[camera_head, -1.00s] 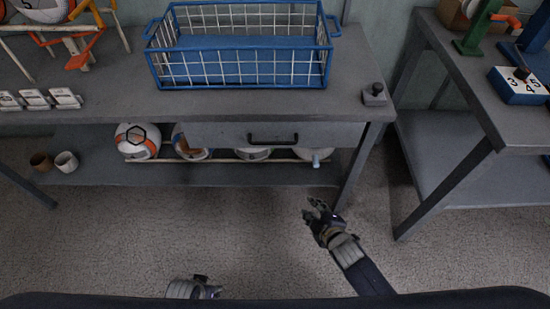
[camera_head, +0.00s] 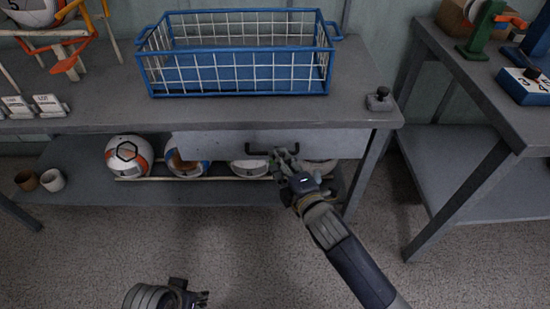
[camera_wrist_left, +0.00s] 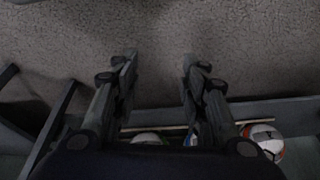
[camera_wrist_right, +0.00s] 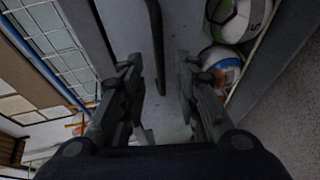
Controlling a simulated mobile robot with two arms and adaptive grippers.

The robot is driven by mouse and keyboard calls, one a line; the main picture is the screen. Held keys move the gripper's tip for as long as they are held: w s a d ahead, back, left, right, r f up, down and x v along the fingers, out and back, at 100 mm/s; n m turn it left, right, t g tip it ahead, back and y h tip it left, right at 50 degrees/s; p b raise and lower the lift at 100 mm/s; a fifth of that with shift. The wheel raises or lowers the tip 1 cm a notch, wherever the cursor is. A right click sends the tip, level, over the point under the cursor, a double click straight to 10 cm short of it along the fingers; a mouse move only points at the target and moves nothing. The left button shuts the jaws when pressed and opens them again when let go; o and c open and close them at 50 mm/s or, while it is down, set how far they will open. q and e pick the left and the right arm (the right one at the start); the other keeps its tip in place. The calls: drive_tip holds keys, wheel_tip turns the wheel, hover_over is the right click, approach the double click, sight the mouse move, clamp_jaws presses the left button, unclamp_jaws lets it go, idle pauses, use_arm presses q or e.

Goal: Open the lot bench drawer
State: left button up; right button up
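The lot bench drawer (camera_head: 225,145) is a grey front under the bench top, and it looks closed. Its dark bar handle (camera_head: 258,150) runs across the front. My right gripper (camera_head: 287,160) is at the right end of the handle in the head view. In the right wrist view my right gripper (camera_wrist_right: 160,85) has its fingers apart, with the handle (camera_wrist_right: 155,40) running between them; contact is not clear. My left gripper (camera_head: 203,298) is low in front of the bench, away from the drawer. In the left wrist view my left gripper (camera_wrist_left: 158,65) is open and empty.
A blue wire basket (camera_head: 235,80) stands on the bench top (camera_head: 100,110). A small dark device (camera_head: 380,100) sits at its right corner. Several balls (camera_head: 129,157) and two cups (camera_head: 53,180) are on the shelf below. A second table (camera_head: 480,100) stands to the right.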

use_arm(q)
drive_tip(key=shift+b+v, duration=0.3)
drive_tip(key=shift+v, duration=1.3)
use_arm(e)
drive_tip(key=shift+x, duration=1.9)
use_arm(q)
drive_tip(key=shift+w, duration=0.15)
use_arm(e)
clamp_jaws()
